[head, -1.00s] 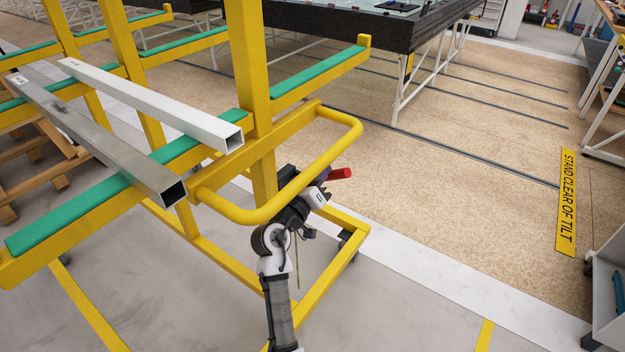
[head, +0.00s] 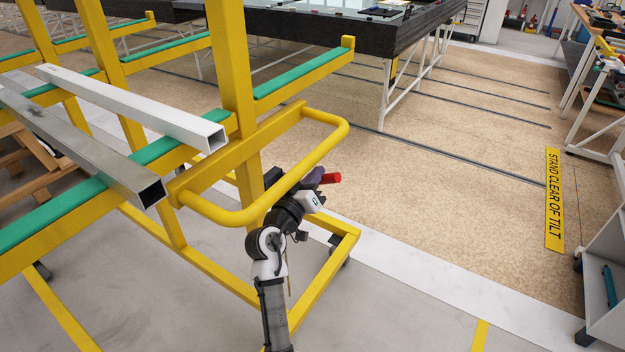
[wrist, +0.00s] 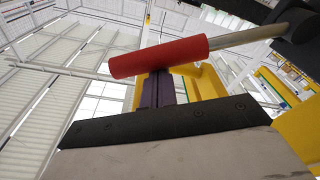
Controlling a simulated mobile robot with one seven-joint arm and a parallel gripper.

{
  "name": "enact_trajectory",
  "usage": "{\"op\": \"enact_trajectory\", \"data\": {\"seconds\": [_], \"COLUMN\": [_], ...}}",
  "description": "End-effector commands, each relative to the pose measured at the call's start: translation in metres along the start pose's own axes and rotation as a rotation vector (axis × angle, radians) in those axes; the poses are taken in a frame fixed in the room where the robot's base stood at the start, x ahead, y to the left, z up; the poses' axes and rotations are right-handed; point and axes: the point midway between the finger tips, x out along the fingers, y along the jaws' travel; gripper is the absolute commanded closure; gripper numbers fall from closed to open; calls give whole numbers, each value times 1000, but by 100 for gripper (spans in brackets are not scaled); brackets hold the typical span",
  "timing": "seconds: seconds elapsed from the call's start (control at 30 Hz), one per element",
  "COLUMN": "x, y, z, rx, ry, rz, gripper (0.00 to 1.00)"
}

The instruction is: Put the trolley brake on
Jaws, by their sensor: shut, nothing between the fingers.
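The yellow trolley (head: 232,70) stands at the left in the head view, with a looped push bar (head: 338,146) at its near end. The red grip of the brake lever (head: 331,178) shows just below and right of that bar. In the wrist view the red grip (wrist: 160,57) lies across the picture on a metal rod (wrist: 250,37) running to a dark hub (wrist: 295,35). My gripper (wrist: 163,85) is shut and empty, its purple-dark fingers right at the grip. I cannot tell whether they touch it. In the head view my gripper (head: 318,176) is partly hidden behind my wrist.
Two metal tubes (head: 135,105) lie on the trolley's green-padded arms, their ends near the push bar. A dark-edged table (head: 395,45) stands behind. A shelf unit (head: 604,290) is at the right edge. The floor between is clear, with a yellow sign (head: 553,200).

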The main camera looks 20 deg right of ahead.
Motion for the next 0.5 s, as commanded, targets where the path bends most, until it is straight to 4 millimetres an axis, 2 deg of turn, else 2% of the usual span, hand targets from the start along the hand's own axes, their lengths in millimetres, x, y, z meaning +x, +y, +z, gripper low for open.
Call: {"op": "enact_trajectory", "data": {"seconds": [0.03, 0.5], "x": [-2, -9], "y": [-4, -8], "z": [14, 65], "rx": [25, 376], "ry": [-1, 1], "rz": [5, 53], "gripper": [100, 100]}}
